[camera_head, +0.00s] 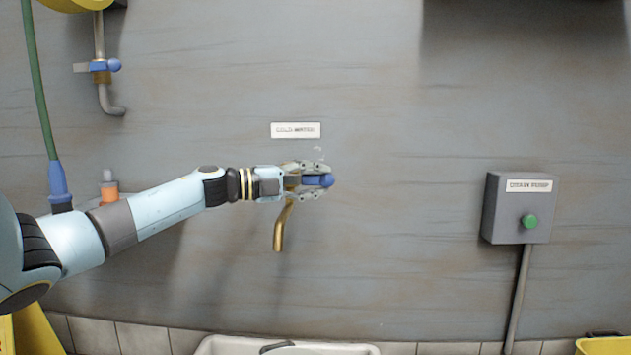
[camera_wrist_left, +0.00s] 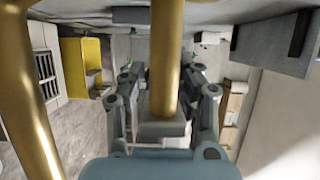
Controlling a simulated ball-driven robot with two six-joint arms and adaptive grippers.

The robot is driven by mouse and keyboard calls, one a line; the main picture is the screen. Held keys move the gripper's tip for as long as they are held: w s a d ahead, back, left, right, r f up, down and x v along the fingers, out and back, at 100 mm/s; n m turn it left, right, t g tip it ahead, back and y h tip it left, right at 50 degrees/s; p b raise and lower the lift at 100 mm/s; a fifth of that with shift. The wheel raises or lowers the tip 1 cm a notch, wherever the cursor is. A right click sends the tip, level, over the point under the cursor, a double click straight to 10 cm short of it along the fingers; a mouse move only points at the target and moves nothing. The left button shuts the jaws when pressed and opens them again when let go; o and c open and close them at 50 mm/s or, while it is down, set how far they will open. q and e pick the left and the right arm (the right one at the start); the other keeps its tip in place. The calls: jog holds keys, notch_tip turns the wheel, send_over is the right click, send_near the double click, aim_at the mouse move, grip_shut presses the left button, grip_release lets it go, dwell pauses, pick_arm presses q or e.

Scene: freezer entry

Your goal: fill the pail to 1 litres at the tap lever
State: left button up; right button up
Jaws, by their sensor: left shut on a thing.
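The tap's blue lever (camera_head: 318,181) sits on the wall below a small white sign (camera_head: 296,130) that seems to read cold water. My left gripper (camera_head: 315,181) is shut on the lever, with a finger above and a finger below it. The brass spout (camera_head: 281,228) curves down below the gripper. In the left wrist view, a brass pipe (camera_wrist_left: 166,60) runs between the fingers of the gripper (camera_wrist_left: 166,95). I cannot make out the pail or any water stream. My right gripper is out of view.
A white basin (camera_head: 225,345) with a dark curved piece stands at the bottom edge below the spout. A grey box (camera_head: 515,208) with a green button is on the wall at right. Another blue-handled valve (camera_head: 102,66) and a green hose (camera_head: 38,85) are at left.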

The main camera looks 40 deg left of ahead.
pick_arm(q)
grip_shut()
jog(key=t, duration=0.1)
jog(key=r+n+t+h, duration=0.1)
jog(key=shift+a+r+t+b, duration=0.1)
jog(key=shift+r+t+b, duration=0.15)
jog(key=shift+t+b, duration=0.05)
jog(key=shift+s+a+r+n+t+h, duration=0.2)
jog(key=shift+r+n+t+h, duration=0.15)
jog(key=shift+r+n+t, duration=0.35)
jog(key=shift+s+a+r+n+t+h, duration=0.1)
jog(key=shift+a+r+n+t+h, duration=0.2)
jog(key=shift+n+t, duration=0.6)
jog(key=shift+r+t, duration=0.1)
jog(key=shift+t, duration=0.2)
jog(key=o, duration=0.9)
grip_release()
jog(key=shift+s, duration=0.1)
